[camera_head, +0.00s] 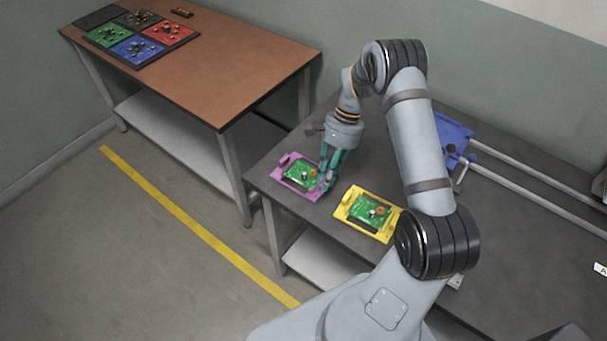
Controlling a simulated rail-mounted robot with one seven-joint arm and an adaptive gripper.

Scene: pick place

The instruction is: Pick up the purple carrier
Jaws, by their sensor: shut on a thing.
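The purple carrier (287,161) lies on the dark grey table near its left corner. It holds a green circuit board with small parts on it. My gripper (324,184) points down at the right edge of the purple carrier and is shut on that edge. The fingertips partly hide the carrier's right side. I cannot tell whether the carrier is lifted off the table.
A yellow carrier (347,211) with a green board lies just right of the purple one. A blue carrier (455,131) is behind my arm, near two pale rails (535,178). A brown table (225,75) with coloured trays stands at the left. A yellow line (190,220) crosses the floor.

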